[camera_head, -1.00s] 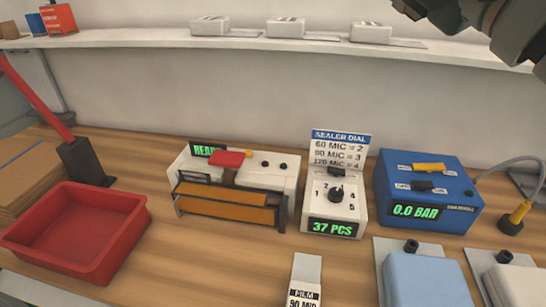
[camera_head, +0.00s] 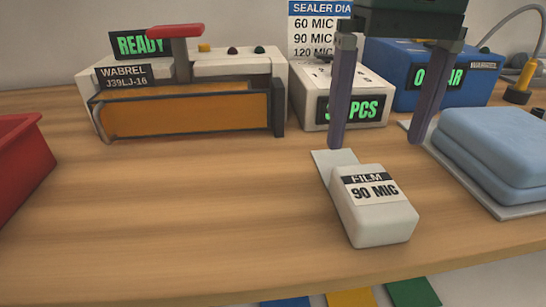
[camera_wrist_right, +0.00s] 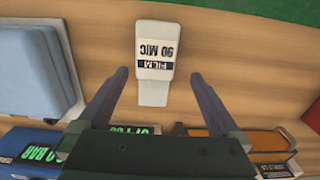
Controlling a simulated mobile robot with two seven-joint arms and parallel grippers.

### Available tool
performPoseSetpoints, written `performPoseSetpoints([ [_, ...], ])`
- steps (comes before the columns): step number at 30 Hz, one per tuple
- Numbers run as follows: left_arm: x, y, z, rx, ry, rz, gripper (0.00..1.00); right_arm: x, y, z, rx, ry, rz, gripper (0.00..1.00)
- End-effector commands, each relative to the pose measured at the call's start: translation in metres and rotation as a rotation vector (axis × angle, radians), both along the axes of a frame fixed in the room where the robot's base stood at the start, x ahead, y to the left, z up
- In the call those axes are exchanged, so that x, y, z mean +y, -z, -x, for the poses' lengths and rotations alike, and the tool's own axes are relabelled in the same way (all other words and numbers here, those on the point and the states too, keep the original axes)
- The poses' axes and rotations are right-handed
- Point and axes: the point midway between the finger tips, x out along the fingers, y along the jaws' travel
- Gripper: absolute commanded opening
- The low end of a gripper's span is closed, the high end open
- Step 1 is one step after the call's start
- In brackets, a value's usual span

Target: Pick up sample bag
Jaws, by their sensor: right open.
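The sample bag (camera_head: 378,225) is a small white block with a flat pale tab and a label reading FILM 90 MIC. It lies on the table near the front edge in the head view. My right gripper (camera_head: 377,143) is open, fingers pointing down, behind and above the bag and in front of the dial box. In the right wrist view the bag (camera_wrist_right: 155,45) lies ahead of the open right gripper (camera_wrist_right: 159,75), with its tab between the fingertip lines. Nothing is between the fingers. My left gripper is not in view.
A sealer (camera_head: 180,108) reading READY stands at the back left, beside the dial box (camera_head: 310,108) and a blue pressure unit (camera_head: 385,75). A red tray (camera_head: 22,165) is at the left edge. Folded blue pads (camera_head: 495,150) lie at right. The table left of the bag is clear.

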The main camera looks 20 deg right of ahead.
Motion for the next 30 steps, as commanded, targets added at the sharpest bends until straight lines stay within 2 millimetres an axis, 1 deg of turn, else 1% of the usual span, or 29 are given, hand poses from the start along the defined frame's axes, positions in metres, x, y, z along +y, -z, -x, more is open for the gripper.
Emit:
performPoseSetpoints([
  [1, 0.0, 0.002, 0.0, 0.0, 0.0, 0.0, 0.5, -0.003, 0.008, 0.001, 0.006, 0.0, 0.011, 1.0],
  [6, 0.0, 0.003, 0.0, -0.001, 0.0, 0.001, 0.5, -0.003, 0.033, 0.002, 0.008, -0.002, 0.01, 1.0],
  [11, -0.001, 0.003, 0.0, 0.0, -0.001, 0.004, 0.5, -0.002, 0.047, 0.002, 0.006, -0.001, 0.009, 1.0],
  [19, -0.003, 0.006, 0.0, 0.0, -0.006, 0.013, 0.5, -0.004, 0.087, 0.003, 0.008, -0.001, 0.006, 1.0],
  [23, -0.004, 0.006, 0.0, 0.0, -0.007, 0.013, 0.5, -0.004, 0.095, 0.003, 0.006, -0.001, 0.006, 1.0],
  [29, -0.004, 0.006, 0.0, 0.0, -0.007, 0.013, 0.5, -0.004, 0.095, 0.003, 0.004, -0.002, 0.006, 1.0],
  [30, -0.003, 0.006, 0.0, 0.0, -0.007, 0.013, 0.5, -0.004, 0.095, 0.003, 0.004, -0.002, 0.006, 0.95],
])
